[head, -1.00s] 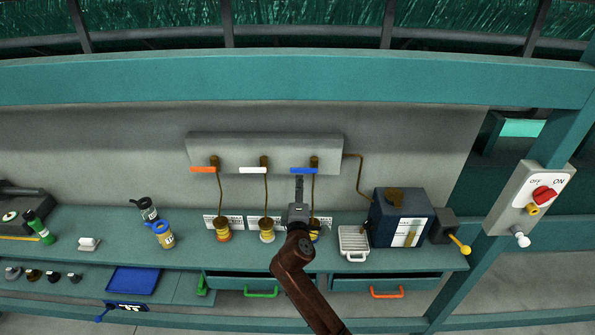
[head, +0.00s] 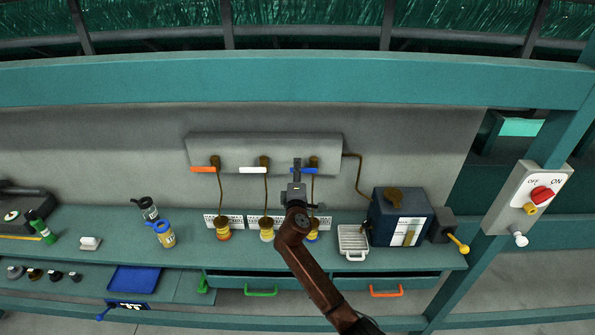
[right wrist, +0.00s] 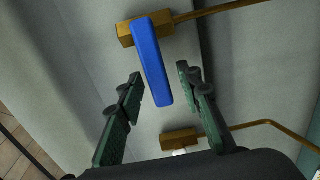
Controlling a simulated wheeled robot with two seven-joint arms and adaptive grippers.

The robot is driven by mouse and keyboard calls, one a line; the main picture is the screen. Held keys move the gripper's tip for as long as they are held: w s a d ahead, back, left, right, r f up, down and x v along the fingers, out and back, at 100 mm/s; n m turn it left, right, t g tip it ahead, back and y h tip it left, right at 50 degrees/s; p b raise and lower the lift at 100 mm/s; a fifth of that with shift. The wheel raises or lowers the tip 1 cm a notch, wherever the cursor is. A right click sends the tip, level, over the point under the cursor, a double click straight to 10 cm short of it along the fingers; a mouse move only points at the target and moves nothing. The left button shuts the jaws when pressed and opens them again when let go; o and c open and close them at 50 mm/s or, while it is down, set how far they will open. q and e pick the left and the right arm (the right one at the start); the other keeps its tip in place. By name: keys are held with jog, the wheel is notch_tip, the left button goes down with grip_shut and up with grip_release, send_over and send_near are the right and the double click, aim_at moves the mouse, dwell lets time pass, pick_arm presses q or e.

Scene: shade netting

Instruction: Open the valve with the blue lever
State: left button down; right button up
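The blue lever (head: 304,171) sits on the rightmost brass valve (head: 314,162) of the wall panel (head: 232,150). In the head view it lies level, partly covered by my right gripper (head: 297,164). In the right wrist view the blue lever (right wrist: 151,62) reaches from its brass valve body (right wrist: 128,32) down between my right gripper's two fingers (right wrist: 158,88). The fingers are apart, with a gap on each side of the lever, so neither visibly touches it. My left gripper is not in view.
A white lever (head: 250,170) and an orange lever (head: 203,169) sit on valves to the left. Below on the bench are a dark blue box (head: 390,225), a white tray (head: 353,240) and bottles (head: 162,234). A brown pipe (head: 358,180) runs right of the valve.

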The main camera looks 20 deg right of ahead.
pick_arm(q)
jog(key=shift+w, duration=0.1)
pick_arm(e)
grip_shut()
dwell(0.4)
